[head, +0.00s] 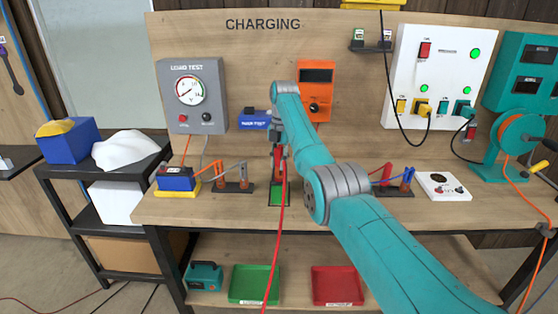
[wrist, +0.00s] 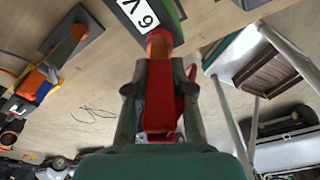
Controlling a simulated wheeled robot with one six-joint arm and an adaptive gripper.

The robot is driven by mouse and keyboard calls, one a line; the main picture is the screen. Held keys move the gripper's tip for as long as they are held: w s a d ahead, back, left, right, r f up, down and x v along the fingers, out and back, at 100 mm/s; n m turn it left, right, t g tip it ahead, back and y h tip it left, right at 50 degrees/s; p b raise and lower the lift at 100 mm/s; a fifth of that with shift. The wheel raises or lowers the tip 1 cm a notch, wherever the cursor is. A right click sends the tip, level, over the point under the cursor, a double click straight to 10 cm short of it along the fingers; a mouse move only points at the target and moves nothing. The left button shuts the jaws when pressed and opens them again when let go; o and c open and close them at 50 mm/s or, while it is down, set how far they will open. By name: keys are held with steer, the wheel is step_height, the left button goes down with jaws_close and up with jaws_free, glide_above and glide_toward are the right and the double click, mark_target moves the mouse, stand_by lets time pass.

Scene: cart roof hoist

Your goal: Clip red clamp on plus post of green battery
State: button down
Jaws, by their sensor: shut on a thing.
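The red clamp (wrist: 160,98) is held between the two fingers of my gripper (wrist: 158,92) in the wrist view, with its orange-copper jaws (wrist: 158,42) pointing forward. In the head view, my gripper (head: 279,146) is above the bench, and the red clamp (head: 277,163) hangs below it with a red cable running down over the bench front. The green battery (head: 278,195) is on the bench below the clamp, mostly hidden. The wrist view shows a label with a digit and a V (wrist: 139,14) just beyond the jaws. I cannot tell whether the jaws touch the plus post.
A blue battery (head: 175,181) and a clamp stand (head: 233,186) are left of the gripper. Another stand with red and blue clamps (head: 406,182) and a white box (head: 440,186) are right. The load-test panel (head: 193,96) is behind. Front bench edges have bare wood.

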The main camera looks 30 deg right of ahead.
mark_target(280, 146)
steer(key=shift+f, duration=0.35)
steer(key=c, duration=0.9)
jaws_free()
steer(key=shift+c, duration=0.2)
steer(key=shift+w+d+r, duration=0.1)
steer(key=shift+d+r, duration=0.1)
steer(key=shift+r, duration=1.65)
steer(key=shift+w+d+r, duration=0.1)
steer(key=shift+d+r, duration=0.1)
steer(key=shift+r, duration=1.6)
